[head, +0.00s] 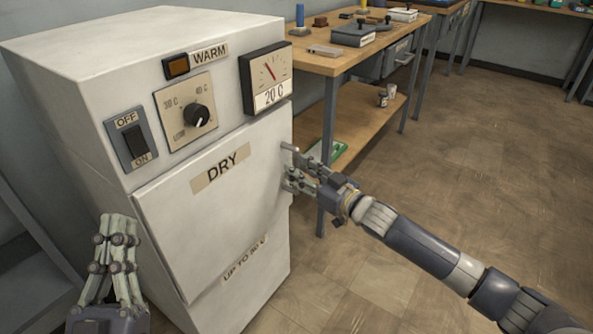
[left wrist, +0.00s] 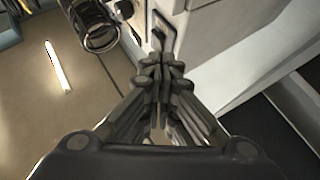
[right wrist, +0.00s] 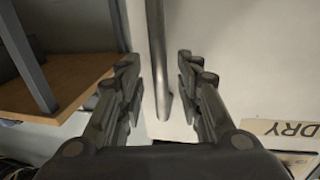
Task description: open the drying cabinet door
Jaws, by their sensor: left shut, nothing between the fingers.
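The drying cabinet (head: 75,60) is a white box with a closed white door (head: 215,220) marked DRY. The door's grey bar handle (right wrist: 157,50) runs between the two fingers of my right gripper (right wrist: 158,85), with a gap on each side. In the head view my right gripper (head: 291,171) is at the right edge of the door and mostly hides the handle. It is open. My left gripper (head: 117,222) is shut and empty, in front of the cabinet's left side. Its closed fingers show in the left wrist view (left wrist: 161,70).
Above the door are an OFF/ON switch (head: 132,140), a dial (head: 196,114), a WARM lamp (head: 178,66) and a 20 C gauge (head: 268,75). A wooden workbench (head: 345,62) stands close to the cabinet's right. The floor (head: 480,160) at the right is clear.

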